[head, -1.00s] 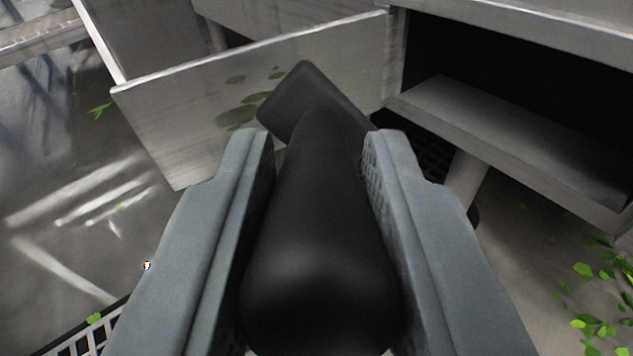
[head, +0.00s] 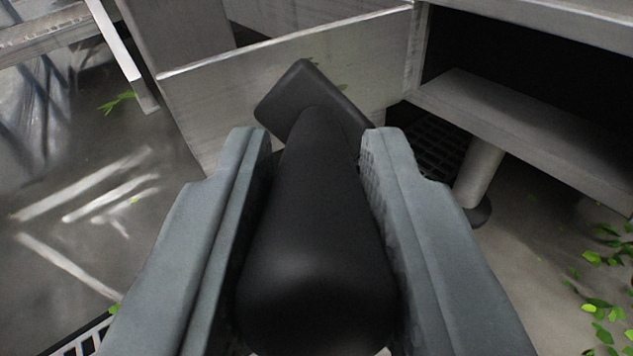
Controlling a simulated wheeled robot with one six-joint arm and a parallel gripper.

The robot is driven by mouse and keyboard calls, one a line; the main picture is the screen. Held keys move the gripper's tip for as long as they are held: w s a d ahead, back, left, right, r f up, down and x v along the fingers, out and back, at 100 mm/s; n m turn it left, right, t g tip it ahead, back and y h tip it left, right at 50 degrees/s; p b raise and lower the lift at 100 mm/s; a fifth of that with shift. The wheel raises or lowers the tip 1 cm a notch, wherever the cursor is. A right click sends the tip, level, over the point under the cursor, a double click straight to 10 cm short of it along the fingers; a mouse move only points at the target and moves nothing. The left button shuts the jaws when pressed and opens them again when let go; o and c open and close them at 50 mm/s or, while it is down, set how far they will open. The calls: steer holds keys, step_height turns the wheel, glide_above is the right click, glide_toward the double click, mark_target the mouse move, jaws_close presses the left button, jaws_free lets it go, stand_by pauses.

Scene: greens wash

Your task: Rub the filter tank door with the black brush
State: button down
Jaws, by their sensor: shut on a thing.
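My gripper (head: 312,145) is shut on the handle of the black brush (head: 315,220). The brush points away from me, its flat dark head (head: 295,95) beyond the fingertips. The filter tank door (head: 205,105), a grey metal panel, stands swung open behind the brush head. The head covers the middle of the door in the picture. I cannot tell whether it touches the door. A faint green mark shows on the door just right of the head. The bristles are hidden.
The dark opening of the metal tank (head: 520,90) is at the right, above a support leg (head: 478,170). A dark floor grate (head: 435,145) lies beside the leg. Green leaves (head: 600,310) litter the floor at the right. Wet grey floor (head: 90,220) is open at the left.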

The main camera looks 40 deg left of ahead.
steer(key=shift+w, duration=0.1)
steer(key=shift+w+d, duration=0.15)
steer(key=shift+w, duration=0.45)
steer(key=shift+w+d, duration=0.15)
steer(key=shift+w, duration=0.45)
steer(key=shift+d, duration=0.15)
steer(key=shift+s+d, duration=0.45)
steer(key=shift+d, duration=0.4)
steer(key=shift+s+d, duration=0.4)
steer(key=shift+d, duration=0.5)
steer(key=shift+s+d, duration=0.45)
steer(key=shift+d, duration=0.4)
steer(key=d, duration=0.1)
steer(key=s+d, duration=0.1)
steer(key=shift+s+d, duration=0.15)
steer(key=shift+d, duration=0.2)
